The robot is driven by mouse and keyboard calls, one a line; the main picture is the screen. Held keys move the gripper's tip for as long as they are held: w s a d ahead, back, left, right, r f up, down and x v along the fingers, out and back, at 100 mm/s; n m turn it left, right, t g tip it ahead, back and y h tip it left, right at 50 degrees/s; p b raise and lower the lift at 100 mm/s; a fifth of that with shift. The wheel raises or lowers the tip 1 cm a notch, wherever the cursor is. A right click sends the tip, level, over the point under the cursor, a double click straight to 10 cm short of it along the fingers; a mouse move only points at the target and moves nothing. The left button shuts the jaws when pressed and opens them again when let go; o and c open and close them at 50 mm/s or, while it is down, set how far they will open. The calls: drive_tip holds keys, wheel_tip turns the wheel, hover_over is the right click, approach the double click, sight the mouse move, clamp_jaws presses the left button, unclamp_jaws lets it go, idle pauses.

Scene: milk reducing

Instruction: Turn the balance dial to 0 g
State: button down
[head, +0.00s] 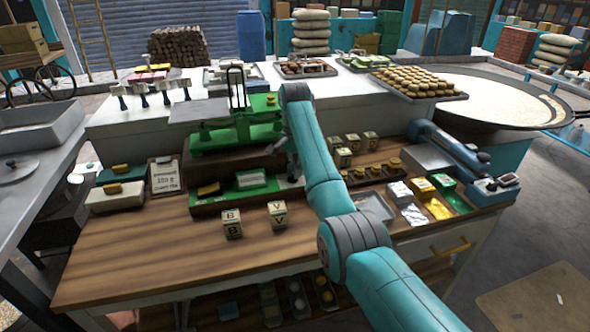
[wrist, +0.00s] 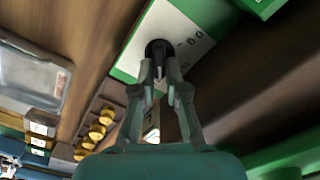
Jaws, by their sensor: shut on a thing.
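The green balance (head: 236,135) stands on the wooden bench, left of my arm in the head view. In the wrist view, a white panel with a green border (wrist: 185,30) carries printed marks, and a round black dial (wrist: 157,47) sits on it. My gripper (wrist: 160,75) has its fingertips closed on the dial's knob. The marks beside the dial are partly readable, but where it points is unclear. In the head view, my gripper (head: 292,168) is small and partly hidden by my arm, and the dial cannot be made out.
Two lettered blocks (head: 232,223) and (head: 278,215) stand in front of the balance. A written card (head: 165,178) stands to its left. Right of my arm are brass weights (head: 393,164), which also show in the wrist view (wrist: 97,131), and a shallow tray (head: 373,205). The bench's front left is clear.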

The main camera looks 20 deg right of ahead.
drive_tip(key=n, duration=0.6)
drive_tip(key=shift+w+a, duration=0.15)
drive_tip(key=shift+a, duration=0.1)
drive_tip(key=n, duration=0.6)
drive_tip(key=shift+a, duration=0.3)
drive_tip(key=n, duration=0.5)
drive_tip(key=shift+a+n, duration=0.25)
drive_tip(key=shift+n, duration=0.15)
drive_tip(key=shift+s+a+n, duration=0.1)
drive_tip(key=shift+s+n, duration=0.1)
drive_tip(key=shift+n, duration=2.1)
drive_tip(key=c, duration=1.2)
unclamp_jaws()
